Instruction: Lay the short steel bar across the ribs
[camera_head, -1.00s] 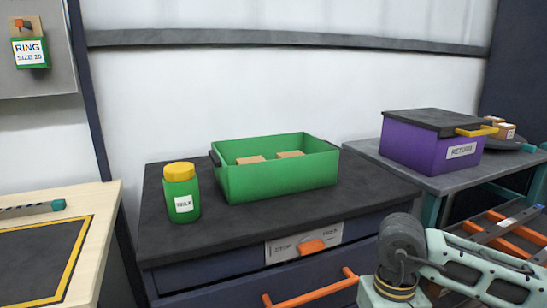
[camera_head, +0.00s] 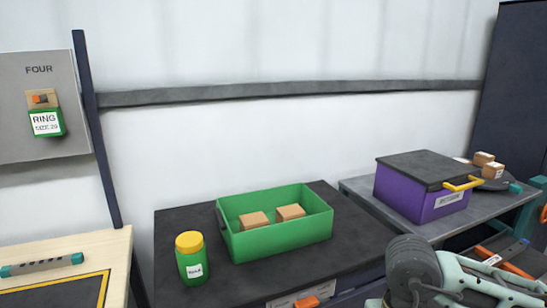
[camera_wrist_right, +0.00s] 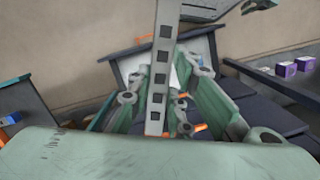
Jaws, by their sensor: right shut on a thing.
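In the right wrist view a pale grey steel bar (camera_wrist_right: 158,75) with a row of square dark holes stands lengthwise in the picture, its lower end between the fingers. My right gripper (camera_wrist_right: 172,115) is shut on it; the green finger links show beside the bar. In the head view only part of my right arm shows at the lower right; its gripper is not visible there. Orange ribs (camera_head: 515,269) show partly at the right edge, with a dark strip beside them. Whether these are the task's ribs I cannot tell. My left gripper is in neither view.
A dark cabinet carries a green bin (camera_head: 275,241) with two tan blocks and a yellow-capped green jar (camera_head: 192,262). A purple box (camera_head: 405,196) stands on a grey table at the right. A wooden bench (camera_head: 118,252) is at the left.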

